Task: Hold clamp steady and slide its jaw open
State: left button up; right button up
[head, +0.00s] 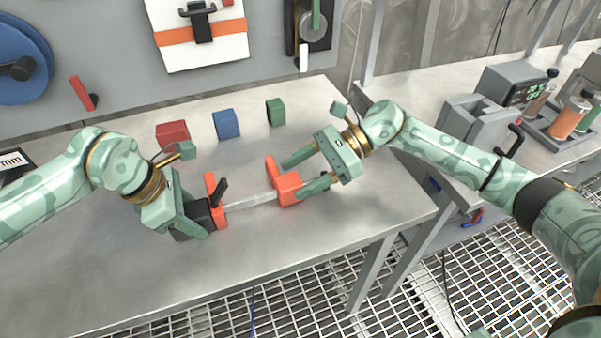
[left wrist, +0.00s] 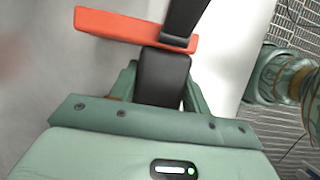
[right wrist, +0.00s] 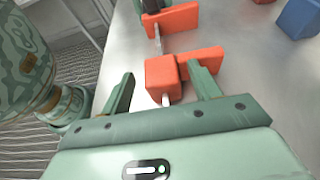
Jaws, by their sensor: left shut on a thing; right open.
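An orange and black bar clamp lies on the steel bench, its steel bar (head: 250,201) running between two orange jaws that stand well apart. My left gripper (head: 197,216) is shut on the clamp's black handle (left wrist: 163,75), beside the left orange jaw (head: 214,205); this jaw also shows in the left wrist view (left wrist: 120,26). My right gripper (head: 296,179) is open, its fingers on either side of the right orange jaw (head: 288,187). In the right wrist view that jaw (right wrist: 162,76) sits between the open fingers, and I cannot tell whether they touch it.
A red block (head: 172,134), a blue block (head: 226,124) and a green block (head: 276,112) stand behind the clamp. The bench's front edge lies close in front, with grating floor below. A side bench (head: 450,95) carries equipment at right.

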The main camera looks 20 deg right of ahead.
jog(key=v, duration=1.1)
jog(key=shift+d, duration=0.45)
pick_arm(q)
jog(key=o, duration=1.2)
jog(key=shift+c, duration=0.2)
pick_arm(e)
jog(key=shift+a, duration=0.1)
